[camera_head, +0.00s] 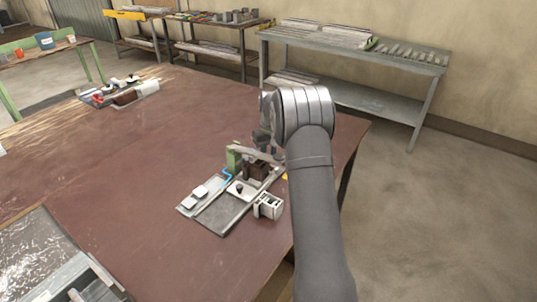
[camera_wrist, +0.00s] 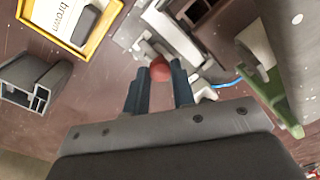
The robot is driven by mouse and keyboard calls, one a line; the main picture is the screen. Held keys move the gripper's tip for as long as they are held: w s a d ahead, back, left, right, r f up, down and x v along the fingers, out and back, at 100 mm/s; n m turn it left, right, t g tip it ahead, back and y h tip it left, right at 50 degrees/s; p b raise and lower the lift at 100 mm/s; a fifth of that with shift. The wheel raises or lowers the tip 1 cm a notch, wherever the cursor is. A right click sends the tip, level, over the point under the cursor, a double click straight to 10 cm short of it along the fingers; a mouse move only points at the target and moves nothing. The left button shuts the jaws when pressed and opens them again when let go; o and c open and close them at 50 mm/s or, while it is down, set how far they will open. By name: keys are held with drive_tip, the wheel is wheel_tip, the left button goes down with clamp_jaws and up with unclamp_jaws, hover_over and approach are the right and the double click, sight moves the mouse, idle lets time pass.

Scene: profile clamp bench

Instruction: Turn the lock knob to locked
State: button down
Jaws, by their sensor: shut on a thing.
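The clamp fixture (camera_head: 222,213) sits on the red-brown bench with a green post, a dark brown block and pale plates. In the wrist view, a red rounded knob (camera_wrist: 160,69) lies between the two dark fingertips of my gripper (camera_wrist: 157,78), which is shut on it. A pale metal part (camera_wrist: 172,38) shows just beyond the knob. In the head view my gripper (camera_head: 264,138) is over the back of the fixture, partly hidden by my wrist. The red knob cannot be made out there. I cannot tell which setting the knob points to.
A green post (camera_wrist: 287,112) and a blue hose (camera_wrist: 226,85) are right of my fingers. A grey profile piece (camera_wrist: 30,80) and a yellow-framed label (camera_wrist: 72,22) are left. A second fixture (camera_head: 120,92) stands farther back. The bench's middle is clear.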

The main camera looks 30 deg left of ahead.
drive_tip(key=m, duration=0.8)
drive_tip(key=shift+r+m, duration=0.1)
drive_tip(key=shift+m, duration=0.3)
drive_tip(key=m, duration=0.4)
drive_tip(key=shift+t, duration=0.4)
drive_tip(key=shift+m, duration=2)
drive_tip(key=c, duration=1.2)
unclamp_jaws()
wheel_tip(320, 180, up, 17)
drive_tip(key=shift+s+d+r, duration=0.15)
drive_tip(key=shift+s+d, duration=0.1)
drive_tip(key=shift+d, duration=0.1)
